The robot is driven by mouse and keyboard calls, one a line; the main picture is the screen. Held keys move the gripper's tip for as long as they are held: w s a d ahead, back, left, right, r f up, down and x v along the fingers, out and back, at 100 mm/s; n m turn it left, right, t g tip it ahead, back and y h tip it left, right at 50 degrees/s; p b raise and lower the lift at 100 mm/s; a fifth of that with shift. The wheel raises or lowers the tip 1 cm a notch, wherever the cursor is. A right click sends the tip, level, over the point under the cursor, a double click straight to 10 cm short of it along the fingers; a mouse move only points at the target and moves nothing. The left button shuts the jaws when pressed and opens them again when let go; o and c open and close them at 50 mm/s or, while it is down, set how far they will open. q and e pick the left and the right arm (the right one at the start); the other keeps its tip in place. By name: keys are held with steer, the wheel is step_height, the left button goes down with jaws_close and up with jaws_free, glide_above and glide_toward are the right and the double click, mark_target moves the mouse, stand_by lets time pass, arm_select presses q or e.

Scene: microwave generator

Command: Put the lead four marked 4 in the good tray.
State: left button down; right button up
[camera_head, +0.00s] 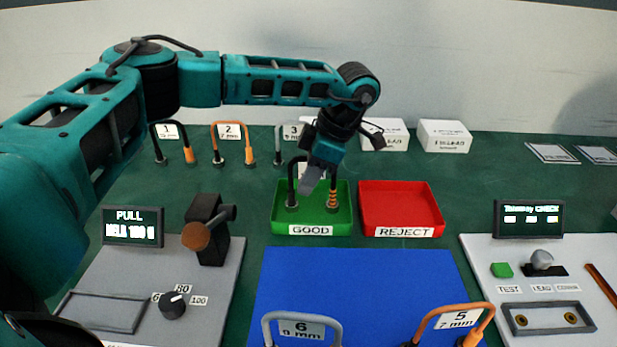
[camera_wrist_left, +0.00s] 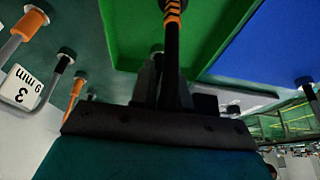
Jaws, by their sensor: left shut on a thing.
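The green good tray (camera_head: 312,222) stands in the middle of the table, with GOOD on its front. A dark lead with an orange-striped end, lead four (camera_head: 292,186), is upright at the tray, its two ends low inside the walls; its number is hidden by my gripper. My left gripper (camera_head: 313,181) comes down from above and is shut on this lead. In the left wrist view the jaws (camera_wrist_left: 162,82) close around the black lead, whose orange-striped end (camera_wrist_left: 172,18) points into the green tray. Whether the ends touch the tray floor is unclear. My right gripper is not in view.
The red reject tray (camera_head: 400,207) is just right of the good tray. Leads 1 (camera_head: 156,143), 2 (camera_head: 214,143) and 3 (camera_head: 279,145) stand behind. Leads 6 (camera_head: 268,322) and 5 (camera_head: 478,320) are in front by the blue mat (camera_head: 350,275). Test stations flank the mat.

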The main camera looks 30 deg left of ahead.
arm_select(q)
steer(key=c, duration=1.1)
jaws_free()
steer(key=shift+f, duration=0.1)
steer(key=v, duration=1.2)
steer(key=shift+w+p, duration=0.1)
steer(key=shift+p, duration=0.3)
